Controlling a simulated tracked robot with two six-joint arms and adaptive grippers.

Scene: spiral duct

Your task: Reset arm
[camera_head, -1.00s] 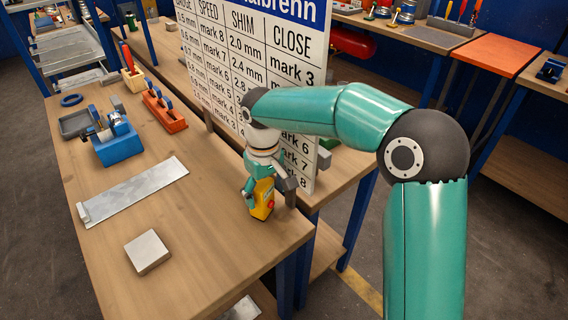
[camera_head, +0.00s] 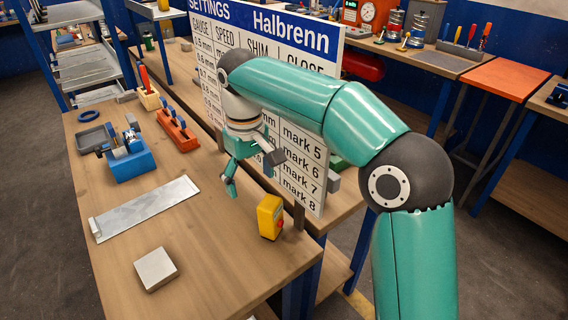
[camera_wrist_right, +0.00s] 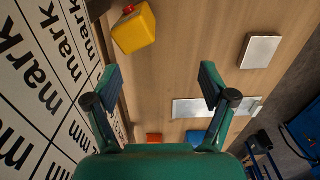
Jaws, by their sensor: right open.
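My right gripper (camera_head: 250,172) hangs over the wooden bench beside the settings board, with its fingers apart and nothing between them. In the right wrist view its two spread fingers (camera_wrist_right: 160,82) have bare bench between them. The yellow box with a red button (camera_head: 270,217) stands on the bench near its right edge, apart from the gripper. It also shows in the right wrist view (camera_wrist_right: 135,28), above the left finger. My left gripper is not in view.
The settings board (camera_head: 300,150) stands close behind my right gripper and forearm. A metal block (camera_head: 155,269), a flat metal plate (camera_head: 145,208), a blue device (camera_head: 130,162) and an orange rack (camera_head: 177,130) sit on the bench. The bench's front middle is clear.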

